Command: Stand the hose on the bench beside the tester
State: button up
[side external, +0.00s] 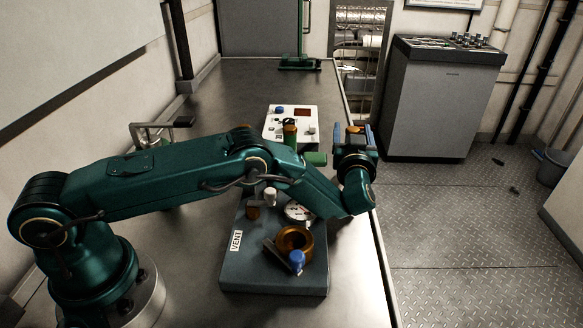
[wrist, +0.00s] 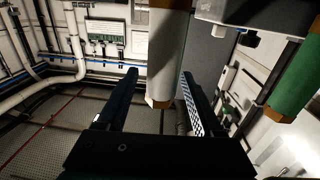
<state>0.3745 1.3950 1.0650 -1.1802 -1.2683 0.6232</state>
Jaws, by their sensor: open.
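My gripper (side external: 355,150) is open at the right edge of the bench. In the wrist view, a pale grey hose-like cylinder with a brass end (wrist: 168,52) lies between my two spread fingers (wrist: 158,76); I cannot tell whether either finger touches it. A green cylinder with brass ends (wrist: 296,82) is to the right of the fingers. In the side view a green piece (side external: 316,158) lies left of my gripper. I cannot tell which piece is the hose. The tester, a white box with a red display (side external: 303,112), stands on the bench, partly hidden behind my arm.
A dark block marked VENT (side external: 237,262) carries a gauge (side external: 298,211), a brass ring (side external: 294,241) and a blue knob (side external: 297,259). A grey cabinet (side external: 435,100) stands on the floor at right.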

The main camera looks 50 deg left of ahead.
jog(key=v, duration=1)
jog(key=w+d+r+m+t+h, duration=0.1)
jog(key=w+d+r+m+h, duration=0.2)
jog(key=r+h, duration=0.45)
jog(key=s+d+r+m+g+h, duration=0.1)
jog(key=s+d+r+m+h, duration=0.1)
jog(key=s+r+h, duration=0.35)
jog(key=s+a+f+m+g, duration=0.1)
jog(key=s+a+g, duration=0.1)
jog(key=s, duration=0.7)
jog(key=s+a+f+m+g+y, duration=0.1)
jog(key=s+a+f+g, duration=0.1)
jog(key=s, duration=0.6)
jog(key=s+a+f+m+g, duration=0.1)
jog(key=s+a+g, duration=0.3)
jog(key=s, duration=0.5)
jog(key=shift+s+a+f, duration=0.35)
jog(key=shift+a+f, duration=0.3)
jog(key=shift+a, duration=0.05)
